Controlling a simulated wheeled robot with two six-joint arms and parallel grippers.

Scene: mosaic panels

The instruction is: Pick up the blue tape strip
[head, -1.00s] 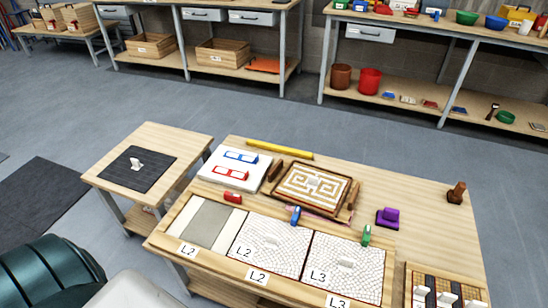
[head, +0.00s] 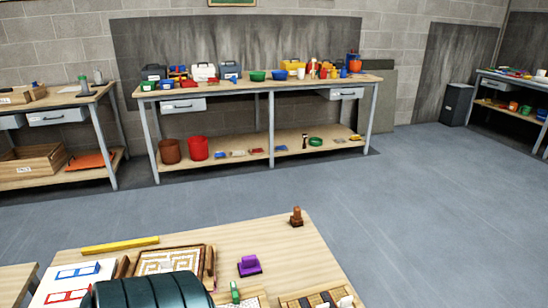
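A white board (head: 101,268) lies at the near left of the near table. On it is a blue strip-like piece (head: 78,272) with white parts, and a red one (head: 68,295) below it. I cannot tell whether the blue piece is the tape strip, and no other blue strip shows clearly on this table. A dark green rounded part of my own body hides some of the table's front. Neither of my grippers is in view.
The near table (head: 205,236) also holds a yellow bar (head: 120,244), a framed maze panel (head: 168,262), a purple block (head: 249,265), a brown stamp-like piece (head: 297,217) and a green piece (head: 235,292). Open floor (head: 390,215) lies right. A long workbench (head: 290,88) stands behind.

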